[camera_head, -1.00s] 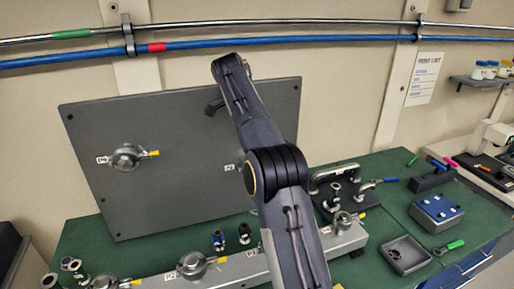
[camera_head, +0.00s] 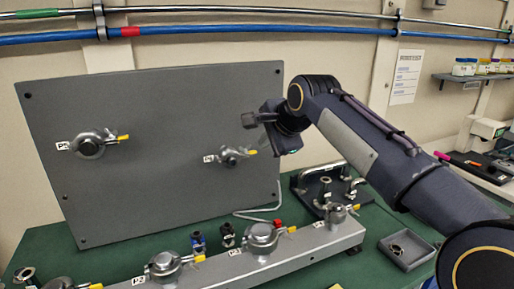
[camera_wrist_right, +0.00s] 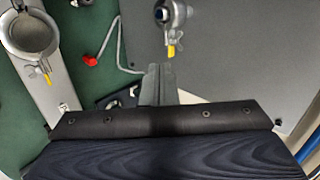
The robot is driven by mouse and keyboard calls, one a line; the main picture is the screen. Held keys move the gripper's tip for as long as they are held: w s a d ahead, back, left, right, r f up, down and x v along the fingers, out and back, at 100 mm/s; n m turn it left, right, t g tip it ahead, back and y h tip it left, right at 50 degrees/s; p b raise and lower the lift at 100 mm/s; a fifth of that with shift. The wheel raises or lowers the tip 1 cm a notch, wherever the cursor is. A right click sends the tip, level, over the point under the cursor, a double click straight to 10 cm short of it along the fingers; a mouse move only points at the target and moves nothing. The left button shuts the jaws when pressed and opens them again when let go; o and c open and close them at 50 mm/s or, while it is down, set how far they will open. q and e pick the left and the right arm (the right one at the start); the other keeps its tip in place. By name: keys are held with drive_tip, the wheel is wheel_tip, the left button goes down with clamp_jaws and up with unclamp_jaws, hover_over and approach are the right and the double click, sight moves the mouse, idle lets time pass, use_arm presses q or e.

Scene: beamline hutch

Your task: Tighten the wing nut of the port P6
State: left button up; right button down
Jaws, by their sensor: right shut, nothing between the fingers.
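Port P6 (camera_head: 232,155) is a metal clamp on the right side of the upright grey panel (camera_head: 150,190). Its small label is hard to read. Its wing nut, with a yellow-tipped lever (camera_head: 250,153), points right. In the right wrist view the clamp (camera_wrist_right: 170,14) is at the top, and the yellow lever (camera_wrist_right: 171,51) hangs below it. My right gripper (camera_head: 250,120) is in front of the panel, just above and right of the port. Its closed fingers (camera_wrist_right: 158,72) show below the lever in the wrist view, apart from it and empty. My left gripper is out of view.
Port P5 (camera_head: 88,146) is on the panel's left. A grey rail (camera_head: 215,268) with several clamped ports crosses the green table below. A thin bent hose or rod with a red end (camera_head: 277,223) lies behind it. A grey tray (camera_head: 408,262) is at the right.

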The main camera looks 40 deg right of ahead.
sight(245, 147)
drive_tip(key=x, duration=0.3)
drive_tip(key=r+p+x, duration=0.1)
drive_tip(key=x, duration=0.3)
drive_tip(key=w+x, duration=0.1)
drive_tip(key=x, duration=0.2)
drive_tip(key=shift+w+d+f+p, duration=0.1)
drive_tip(key=shift+w+d+p, duration=0.05)
drive_tip(key=shift+w+p, duration=0.2)
drive_tip(key=shift+w+d, duration=0.2)
drive_tip(key=shift+w, duration=0.6)
drive_tip(key=shift+w+a, duration=0.1)
drive_tip(key=shift+a, duration=0.05)
